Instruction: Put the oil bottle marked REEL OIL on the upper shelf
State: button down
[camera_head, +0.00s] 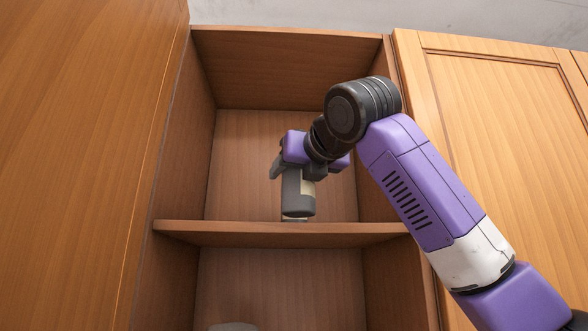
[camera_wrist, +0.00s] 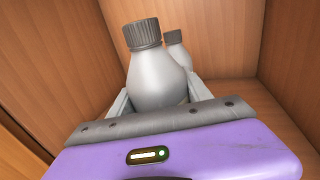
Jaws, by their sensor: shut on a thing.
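My gripper (camera_head: 297,172) is inside the upper compartment of the cabinet, shut on a grey bottle (camera_head: 298,204). The bottle hangs roughly upright below the fingers, and its underside shows above the front edge of the upper shelf (camera_head: 280,233). A pale label patch shows on its side, but no writing can be read. In the wrist view the held bottle (camera_wrist: 157,80) has a ribbed grey cap and stands between the fingers. Whether its base touches the shelf cannot be told.
A second grey capped bottle (camera_wrist: 177,52) stands just behind the held one in the wrist view. Wooden side walls and a back panel (camera_head: 235,160) enclose the compartment. The shelf looks bare to the left and right. A grey object (camera_head: 233,327) shows in the compartment below.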

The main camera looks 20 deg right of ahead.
jog(key=shift+w, duration=0.25)
jog(key=shift+r, duration=0.1)
notch_tip(320, 180, up, 5)
jog(key=shift+f, duration=0.1)
dwell(0.4)
jog(key=shift+d, duration=0.1)
jog(key=shift+f+b, duration=1.75)
jog(key=shift+f, duration=1.45)
jog(key=shift+f, duration=0.25)
jog(key=shift+c, duration=2)
grip_release()
